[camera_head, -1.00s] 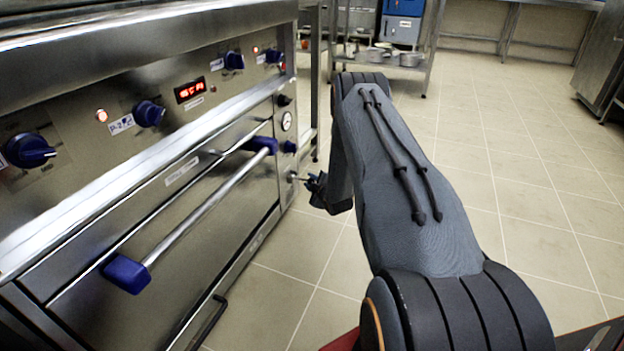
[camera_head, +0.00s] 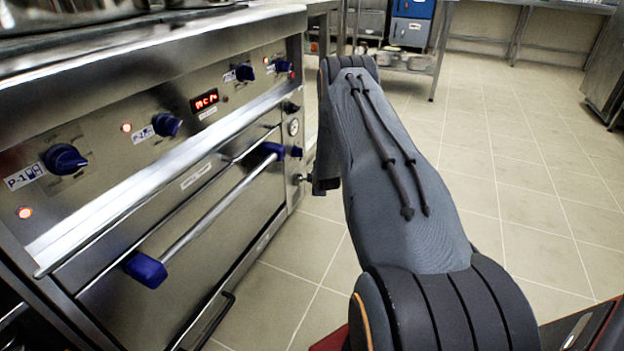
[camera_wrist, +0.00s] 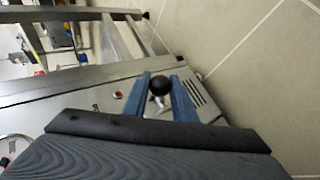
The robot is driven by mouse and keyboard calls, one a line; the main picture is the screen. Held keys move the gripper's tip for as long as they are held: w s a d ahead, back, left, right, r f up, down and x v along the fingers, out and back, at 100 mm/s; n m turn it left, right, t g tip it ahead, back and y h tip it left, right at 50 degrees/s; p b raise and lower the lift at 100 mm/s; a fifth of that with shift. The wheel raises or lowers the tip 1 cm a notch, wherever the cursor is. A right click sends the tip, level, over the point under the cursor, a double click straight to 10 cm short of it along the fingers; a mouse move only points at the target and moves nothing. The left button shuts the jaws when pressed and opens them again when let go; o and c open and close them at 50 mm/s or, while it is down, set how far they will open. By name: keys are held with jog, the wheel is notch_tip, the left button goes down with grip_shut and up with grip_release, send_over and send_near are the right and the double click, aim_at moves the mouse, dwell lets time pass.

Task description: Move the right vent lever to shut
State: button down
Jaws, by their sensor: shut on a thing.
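The lever's round black knob (camera_wrist: 159,85) is between the two blue fingers of my gripper (camera_wrist: 160,77) in the wrist view. The fingers are shut on it at the panel of the steel oven (camera_wrist: 72,84). In the head view a short metal stem (camera_head: 302,178) sticks out of the oven's right-hand panel (camera_head: 292,150), low down beside my arm. My forearm hides most of my gripper and the knob there. I cannot read the lever's setting.
The oven door's long handle (camera_head: 218,213) has blue ends and runs left of my arm. Blue dials (camera_head: 166,124) line the panel above. A steel shelf unit (camera_head: 440,52) stands behind. Tiled floor (camera_head: 500,160) to the right is clear.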

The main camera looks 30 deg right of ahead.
jog(key=c, duration=1.5)
grip_release()
jog(key=shift+w, duration=0.1)
jog(key=shift+o, duration=0.2)
jog(key=p+v, duration=0.3)
jog(key=v, duration=0.5)
